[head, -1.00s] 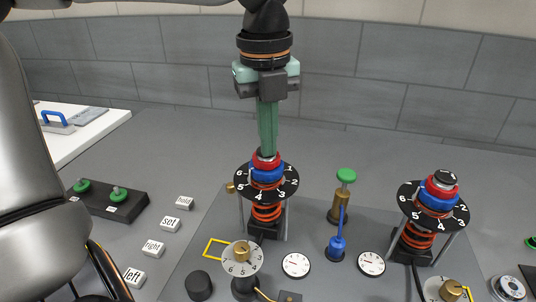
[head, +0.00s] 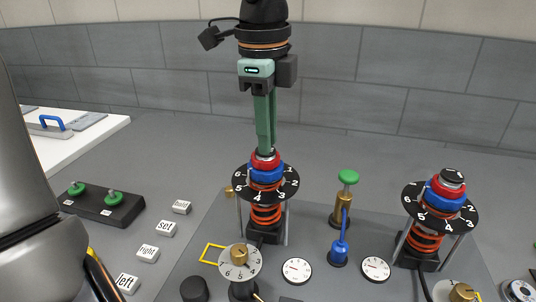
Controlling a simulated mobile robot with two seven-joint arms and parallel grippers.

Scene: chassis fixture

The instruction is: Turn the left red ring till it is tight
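The left red ring (head: 265,159) sits at the top of the left spring column, above a blue ring (head: 266,174) and a black numbered disc (head: 287,187). My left gripper (head: 265,148) points straight down over this column, its green fingers reaching the red ring. The fingers overlap in line with my view, so I cannot tell whether they are closed on the ring or just around it. My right gripper is not in view.
A green-topped brass post (head: 347,178) and a blue lever (head: 339,247) stand between the columns. Numbered dial (head: 240,263) and gauges (head: 297,271) lie in front. White label blocks (head: 148,254) and a black box with green knobs (head: 105,205) are to the left.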

